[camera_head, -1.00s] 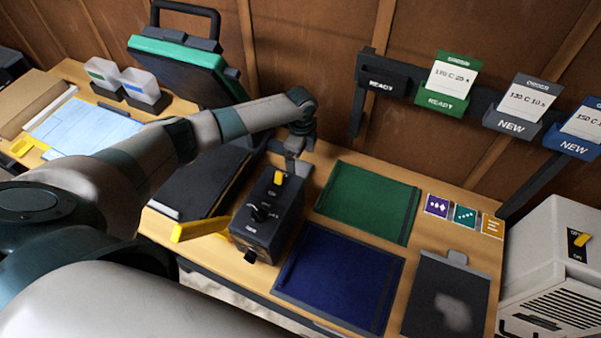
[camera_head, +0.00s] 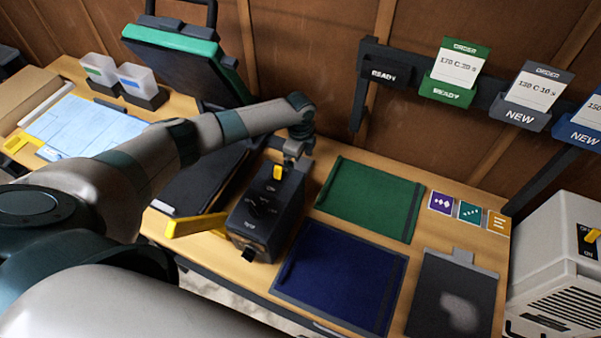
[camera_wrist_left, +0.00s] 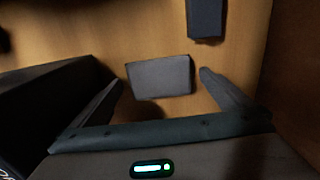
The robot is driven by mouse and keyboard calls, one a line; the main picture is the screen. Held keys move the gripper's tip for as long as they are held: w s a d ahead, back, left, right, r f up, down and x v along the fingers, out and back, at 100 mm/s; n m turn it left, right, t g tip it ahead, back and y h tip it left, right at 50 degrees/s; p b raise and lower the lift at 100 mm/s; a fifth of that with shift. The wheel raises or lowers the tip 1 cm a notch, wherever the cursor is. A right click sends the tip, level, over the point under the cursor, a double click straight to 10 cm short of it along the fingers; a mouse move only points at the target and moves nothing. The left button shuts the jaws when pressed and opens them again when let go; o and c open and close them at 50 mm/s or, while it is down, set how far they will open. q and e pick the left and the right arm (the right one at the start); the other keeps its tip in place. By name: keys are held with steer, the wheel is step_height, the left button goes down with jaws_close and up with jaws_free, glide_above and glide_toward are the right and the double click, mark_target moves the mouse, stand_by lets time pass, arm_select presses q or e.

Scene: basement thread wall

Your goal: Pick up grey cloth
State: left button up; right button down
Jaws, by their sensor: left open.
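My left gripper (camera_head: 291,165) hangs behind the black control box in the head view, small and partly hidden. In the left wrist view its two fingers (camera_wrist_left: 160,82) are spread apart. A small dark grey rectangular piece (camera_wrist_left: 160,74) lies between and just beyond the fingertips, apart from both; I cannot tell if it is the cloth. In the head view, a dark grey sheet (camera_head: 440,285) with a pale patch and a tab at its top lies flat at the lower right of the bench, well away from the gripper. My right gripper is not in view.
The control box (camera_head: 264,218) stands beside a green mat (camera_head: 368,199) and a blue mat (camera_head: 338,282). A yellow handle (camera_head: 196,225) juts out to its left. An open press (camera_head: 185,70) stands behind. Order card holders (camera_head: 447,92) hang on the wall.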

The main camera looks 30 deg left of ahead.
mark_target(301, 167)
arm_select(q)
steer(key=shift+f, duration=0.25)
stand_by(0.3)
steer(key=c, duration=1.1)
steer(key=shift+r, duration=0.1)
steer(key=shift+w+r+b, duration=0.1)
steer(key=shift+r+b, duration=0.45)
steer(key=shift+r, duration=0.25)
steer(key=shift+d+r+b, duration=0.2)
steer(key=shift+r+b, duration=0.5)
steer(key=shift+r, duration=0.5)
steer(key=d+r+b, duration=0.1)
steer(key=d+r, duration=0.1)
steer(key=d, duration=0.1)
steer(key=d+r+b, duration=0.1)
steer(key=d+r, duration=0.1)
steer(key=d, duration=0.2)
steer(key=d+r+b, duration=0.2)
steer(key=d+r, duration=0.1)
steer(key=d, duration=0.1)
steer(key=shift+d, duration=0.2)
